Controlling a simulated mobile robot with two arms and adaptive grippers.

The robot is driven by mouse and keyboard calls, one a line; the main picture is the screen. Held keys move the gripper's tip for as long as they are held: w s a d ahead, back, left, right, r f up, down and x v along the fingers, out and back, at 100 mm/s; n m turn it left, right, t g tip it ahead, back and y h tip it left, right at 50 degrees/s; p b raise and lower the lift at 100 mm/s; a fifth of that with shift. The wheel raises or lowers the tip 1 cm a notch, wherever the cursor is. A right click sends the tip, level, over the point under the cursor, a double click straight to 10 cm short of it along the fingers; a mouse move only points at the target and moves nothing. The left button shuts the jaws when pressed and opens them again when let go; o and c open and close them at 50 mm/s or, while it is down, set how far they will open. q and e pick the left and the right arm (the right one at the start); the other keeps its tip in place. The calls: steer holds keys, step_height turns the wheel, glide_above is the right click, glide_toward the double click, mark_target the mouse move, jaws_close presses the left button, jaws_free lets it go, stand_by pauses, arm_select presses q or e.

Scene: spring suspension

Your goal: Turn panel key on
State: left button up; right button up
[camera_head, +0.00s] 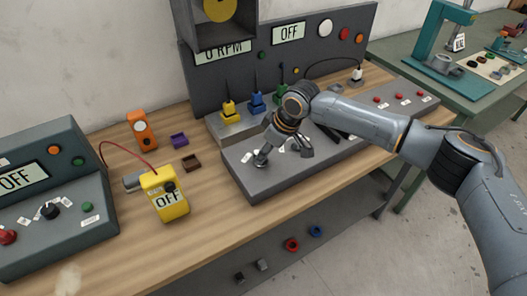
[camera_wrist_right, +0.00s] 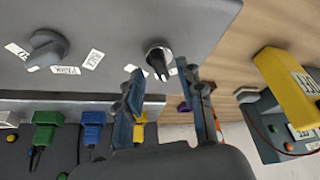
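The grey panel (camera_head: 260,185) lies on the wooden bench, with an upright backboard showing an "OFF" display (camera_head: 288,33). In the right wrist view, a small black-and-silver rotary switch (camera_wrist_right: 158,57), which looks like the panel key, stands on the panel with white labels beside it. My right gripper (camera_head: 284,153) is low over the panel; its fingers (camera_wrist_right: 159,72) are open and apart, with the switch in the gap just ahead of the tips. I cannot tell whether they touch it. The head view does not show the switch clearly. My left gripper is not in view.
A larger grey knob (camera_wrist_right: 48,47) stands on the same panel. Yellow, blue and green connectors (camera_head: 256,103) line its back. A yellow meter (camera_head: 165,195) reading "OFF" and a left control box (camera_head: 60,180) also reading "OFF" stand on the bench. The front bench strip is mostly clear.

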steer(key=shift+x, duration=0.85)
jaws_close()
steer(key=shift+r, duration=0.1)
